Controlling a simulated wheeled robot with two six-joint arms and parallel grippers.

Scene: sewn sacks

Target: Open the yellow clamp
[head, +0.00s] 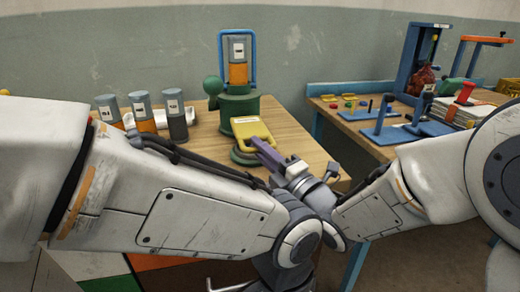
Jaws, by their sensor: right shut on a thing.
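The yellow clamp (251,128), a plate with a pale label, sits at the front of a green fixture (240,108) on the wooden table. It appears tilted up above a round green base (243,156). My right gripper (262,149) has purple fingers and is shut on the clamp's near right edge. The fingers partly cover that edge, so the exact grip is hard to see. My left arm crosses the lower picture; its gripper jaws are not visible.
A grey and orange canister (238,62) stands in the fixture before a blue frame (252,45). Several similar canisters (142,110) stand to the left. A second table (340,125) at right holds blue stands (384,128) and small coloured parts. Bare wood lies right of the clamp.

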